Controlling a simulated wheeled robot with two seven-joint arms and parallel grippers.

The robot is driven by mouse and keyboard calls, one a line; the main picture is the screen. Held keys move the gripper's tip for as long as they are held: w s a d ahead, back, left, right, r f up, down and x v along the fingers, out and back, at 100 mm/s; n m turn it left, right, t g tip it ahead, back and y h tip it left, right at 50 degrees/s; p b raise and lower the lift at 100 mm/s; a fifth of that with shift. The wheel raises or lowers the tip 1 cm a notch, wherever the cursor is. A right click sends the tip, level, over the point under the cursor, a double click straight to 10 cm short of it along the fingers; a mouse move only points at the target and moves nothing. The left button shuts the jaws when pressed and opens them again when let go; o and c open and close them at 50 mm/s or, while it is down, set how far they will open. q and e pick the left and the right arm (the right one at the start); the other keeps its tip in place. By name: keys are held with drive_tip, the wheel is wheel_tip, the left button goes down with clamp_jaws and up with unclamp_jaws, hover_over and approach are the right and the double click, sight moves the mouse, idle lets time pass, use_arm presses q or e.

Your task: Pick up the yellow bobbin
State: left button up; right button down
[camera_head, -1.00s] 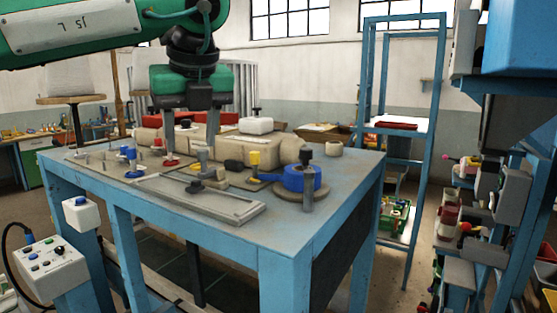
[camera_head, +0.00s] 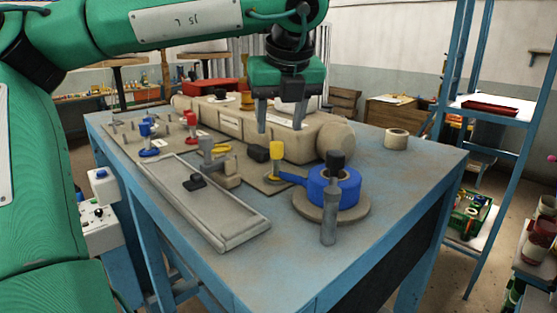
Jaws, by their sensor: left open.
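An upright yellow cylinder (camera_head: 277,153), which looks like the yellow bobbin, stands on a small plate on the blue table (camera_head: 425,178), beside a black block and the blue round piece. A low yellow part (camera_head: 222,148) also shows farther left, partly hidden by a grey post; I cannot tell its full shape. My left gripper (camera_head: 281,126) points down, open and empty. In the picture its fingers are just above the upright yellow cylinder, in front of the beige sacks. How far apart in depth they are is hard to tell. My right gripper is not in view.
A blue bobbin (camera_head: 148,140) and a red bobbin (camera_head: 190,128) stand at the left. A grey tray (camera_head: 242,235) lies in front. A blue round piece (camera_head: 340,188) with a dark-topped post (camera_head: 329,215) stands at the right. The table's right side is mostly clear.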

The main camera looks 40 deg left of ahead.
sight(276, 156)
use_arm(q)
drive_tip(key=x, duration=0.3)
drive_tip(key=shift+w+a+p, duration=0.1)
drive_tip(key=shift+w+p, duration=0.2)
drive_tip(key=shift+p, duration=0.1)
drive_tip(key=shift+w+a+f, duration=0.1)
drive_tip(key=shift+w+f, duration=0.1)
drive_tip(key=shift+f, duration=0.35)
drive_tip(key=shift+s+p, duration=0.1)
drive_tip(key=shift+p, duration=0.2)
drive_tip(key=p+x, duration=0.3)
drive_tip(key=x, duration=0.1)
drive_tip(key=shift+s+a+f, duration=0.1)
drive_tip(key=shift+f, duration=0.2)
drive_tip(key=shift+f+p, duration=0.3)
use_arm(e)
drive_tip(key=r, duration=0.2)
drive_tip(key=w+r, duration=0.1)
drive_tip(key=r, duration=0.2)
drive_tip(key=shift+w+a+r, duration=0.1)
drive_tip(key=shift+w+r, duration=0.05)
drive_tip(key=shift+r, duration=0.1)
use_arm(q)
drive_tip(key=c, duration=1.1)
drive_tip(key=shift+o, duration=0.2)
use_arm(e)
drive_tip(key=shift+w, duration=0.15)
